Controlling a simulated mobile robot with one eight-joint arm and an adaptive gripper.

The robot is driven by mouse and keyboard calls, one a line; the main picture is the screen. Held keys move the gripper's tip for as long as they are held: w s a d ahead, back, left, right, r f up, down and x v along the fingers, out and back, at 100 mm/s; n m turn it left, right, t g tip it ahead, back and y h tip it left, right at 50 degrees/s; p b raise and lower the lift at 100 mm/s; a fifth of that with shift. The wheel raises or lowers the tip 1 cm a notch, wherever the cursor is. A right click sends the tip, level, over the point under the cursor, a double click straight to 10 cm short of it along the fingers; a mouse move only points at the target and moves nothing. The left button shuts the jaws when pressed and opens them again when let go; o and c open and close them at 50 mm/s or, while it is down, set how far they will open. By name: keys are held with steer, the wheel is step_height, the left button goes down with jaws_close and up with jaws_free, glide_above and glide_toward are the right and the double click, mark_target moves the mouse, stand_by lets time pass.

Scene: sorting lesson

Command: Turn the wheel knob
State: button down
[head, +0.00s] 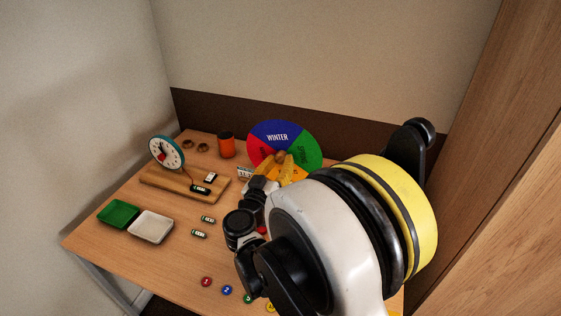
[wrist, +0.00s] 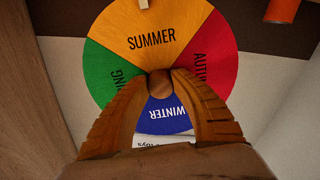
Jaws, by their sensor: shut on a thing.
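The season wheel (head: 276,138) stands upright at the back of the table, with blue WINTER at the top, green at the right and red at the left in the head view. In the wrist view the wheel (wrist: 158,38) fills the upper middle, with orange SUMMER at the top of that picture. The round wooden knob (wrist: 159,84) is at the wheel's centre. My gripper (wrist: 160,88) is shut on the knob, one finger on each side of it. In the head view my gripper (head: 281,160) is in front of the wheel, and my arm hides part of the table.
A teal-rimmed clock (head: 166,152) stands on a wooden board (head: 158,180) at the left. An orange cup (head: 226,146) stands left of the wheel. Green (head: 119,213) and white (head: 151,226) trays, batteries (head: 199,234) and numbered discs (head: 227,290) lie nearer. A wooden panel (head: 490,150) rises at the right.

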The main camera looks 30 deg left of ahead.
steer(key=shift+m, duration=1.6)
steer(key=c, duration=1)
jaws_free()
steer(key=s, duration=0.4)
steer(key=s+d, duration=0.1)
steer(key=s, duration=0.7)
steer(key=shift+d, duration=0.15)
